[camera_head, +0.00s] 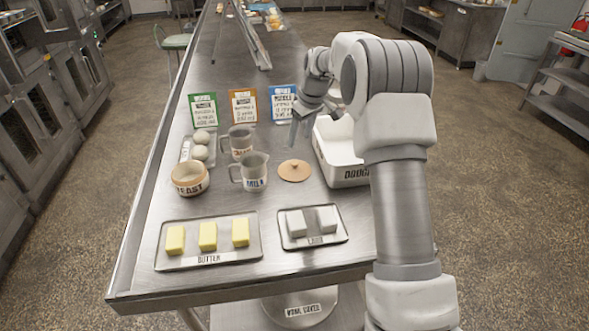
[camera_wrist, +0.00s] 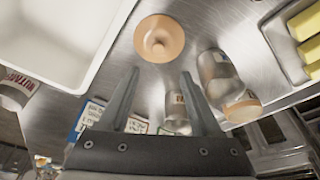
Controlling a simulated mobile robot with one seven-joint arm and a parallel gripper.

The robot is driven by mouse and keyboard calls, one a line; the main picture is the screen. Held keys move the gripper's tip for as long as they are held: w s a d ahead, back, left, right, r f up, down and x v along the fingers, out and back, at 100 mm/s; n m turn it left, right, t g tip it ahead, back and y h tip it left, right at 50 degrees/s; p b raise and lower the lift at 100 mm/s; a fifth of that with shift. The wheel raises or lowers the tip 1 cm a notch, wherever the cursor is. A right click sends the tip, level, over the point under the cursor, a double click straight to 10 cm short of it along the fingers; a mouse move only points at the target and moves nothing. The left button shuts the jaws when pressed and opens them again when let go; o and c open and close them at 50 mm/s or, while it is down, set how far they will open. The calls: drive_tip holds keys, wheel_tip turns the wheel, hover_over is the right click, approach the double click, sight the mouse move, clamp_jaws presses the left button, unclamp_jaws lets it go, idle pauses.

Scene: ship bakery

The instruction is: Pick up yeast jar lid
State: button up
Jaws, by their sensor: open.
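The yeast jar lid (camera_head: 294,170) is a round tan disc with a small knob. It lies flat on the steel table, right of the milk jug and left of the dough bin. It also shows in the wrist view (camera_wrist: 159,39), beyond the fingertips. My gripper (camera_head: 299,128) is above the table, behind the lid in the head view. In the wrist view its two fingers (camera_wrist: 160,75) are apart with nothing held between them.
The milk jug (camera_head: 254,171) and another jug (camera_head: 240,142) stand left of the lid. The white dough bin (camera_head: 345,174) is close on the right. Trays of butter (camera_head: 208,259) and lard (camera_head: 313,241) lie in front. Three recipe cards (camera_head: 243,107) stand behind.

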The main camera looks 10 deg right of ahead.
hover_over(295, 163)
drive_tip(key=s, duration=0.1)
wheel_tip(295, 163, down, 5)
drive_tip(key=shift+d+f, duration=0.1)
drive_tip(key=shift+d, duration=0.05)
drive_tip(key=shift+d+p+x, duration=0.2)
drive_tip(key=shift+p+x, duration=0.1)
drive_tip(key=shift+x, duration=1.05)
drive_tip(key=shift+d+p+x, duration=0.2)
drive_tip(key=shift+p+x, duration=0.1)
drive_tip(key=shift+x, duration=1)
drive_tip(key=shift+s+a+f, duration=0.1)
drive_tip(key=shift+s, duration=0.05)
clamp_jaws()
